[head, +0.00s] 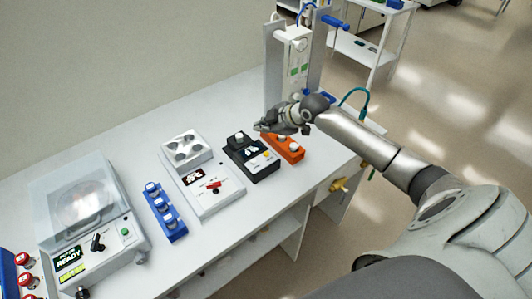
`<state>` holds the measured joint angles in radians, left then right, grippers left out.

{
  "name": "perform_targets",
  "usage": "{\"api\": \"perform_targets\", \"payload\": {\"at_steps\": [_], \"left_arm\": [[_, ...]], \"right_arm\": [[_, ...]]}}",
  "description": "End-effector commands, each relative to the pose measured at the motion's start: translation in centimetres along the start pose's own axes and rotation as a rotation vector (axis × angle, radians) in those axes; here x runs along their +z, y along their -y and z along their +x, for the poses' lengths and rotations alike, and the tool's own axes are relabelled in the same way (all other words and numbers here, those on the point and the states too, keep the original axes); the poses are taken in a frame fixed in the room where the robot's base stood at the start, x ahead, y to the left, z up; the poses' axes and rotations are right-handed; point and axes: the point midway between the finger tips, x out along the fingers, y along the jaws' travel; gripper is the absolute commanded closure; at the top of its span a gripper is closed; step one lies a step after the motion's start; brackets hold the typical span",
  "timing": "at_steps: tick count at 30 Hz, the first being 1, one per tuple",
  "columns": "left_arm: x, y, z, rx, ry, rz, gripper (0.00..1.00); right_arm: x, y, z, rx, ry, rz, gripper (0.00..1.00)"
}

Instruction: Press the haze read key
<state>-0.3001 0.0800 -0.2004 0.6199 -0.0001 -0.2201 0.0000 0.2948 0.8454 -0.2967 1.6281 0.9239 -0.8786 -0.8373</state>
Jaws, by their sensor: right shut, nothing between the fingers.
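A small black instrument (262,170) stands on the white bench, with a raised black block (239,141) at its back, pale markings on its face and a round yellow key (267,154) at its right side. Its labels are too small to read, so I cannot tell for sure that this is the haze read key. My right gripper (258,127) is shut and empty. It appears above and behind the black instrument, apart from the yellow key in the picture; its height is hard to judge. My left gripper is out of view.
An orange rack (288,149) is right of the black instrument. A white instrument (211,199) with a red control, a blue rack (168,222) and a clear-lidded machine (62,257) reading READY stand to the left. A white stand (273,65) rises behind my gripper.

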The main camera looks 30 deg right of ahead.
Motion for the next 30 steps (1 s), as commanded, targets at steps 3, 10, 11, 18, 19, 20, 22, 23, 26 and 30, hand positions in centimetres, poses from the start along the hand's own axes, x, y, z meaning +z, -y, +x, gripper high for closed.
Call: {"api": "perform_targets", "payload": {"at_steps": [3, 10, 11, 18, 19, 20, 22, 23, 26, 30], "left_arm": [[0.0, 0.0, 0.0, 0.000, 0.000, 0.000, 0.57], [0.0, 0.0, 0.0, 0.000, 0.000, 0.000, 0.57], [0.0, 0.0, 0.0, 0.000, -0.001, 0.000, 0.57], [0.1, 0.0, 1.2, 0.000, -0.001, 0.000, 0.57], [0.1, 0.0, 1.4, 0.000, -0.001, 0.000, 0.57], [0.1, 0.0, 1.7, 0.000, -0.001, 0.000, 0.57], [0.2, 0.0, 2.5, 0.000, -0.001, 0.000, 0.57], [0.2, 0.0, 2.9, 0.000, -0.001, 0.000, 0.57], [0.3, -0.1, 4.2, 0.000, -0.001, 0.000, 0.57], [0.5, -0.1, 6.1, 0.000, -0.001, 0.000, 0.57]], "right_arm": [[0.0, -0.2, -0.1, 0.003, -0.002, -0.002, 1.00], [0.0, -0.2, 0.0, 0.002, -0.001, -0.002, 1.00], [0.0, -0.2, 0.0, 0.002, -0.001, -0.002, 1.00], [0.6, 0.5, 0.8, 0.002, -0.001, -0.001, 1.00], [0.8, 0.6, 1.0, 0.002, -0.001, -0.001, 1.00], [0.9, 0.8, 1.2, 0.002, -0.001, -0.001, 1.00], [1.4, 1.2, 1.8, 0.002, -0.001, -0.001, 1.00], [1.6, 1.4, 2.1, 0.002, -0.001, -0.001, 1.00], [2.3, 2.2, 3.1, 0.001, -0.001, -0.001, 1.00], [3.3, 3.2, 4.5, 0.002, 0.000, -0.001, 1.00]]}}
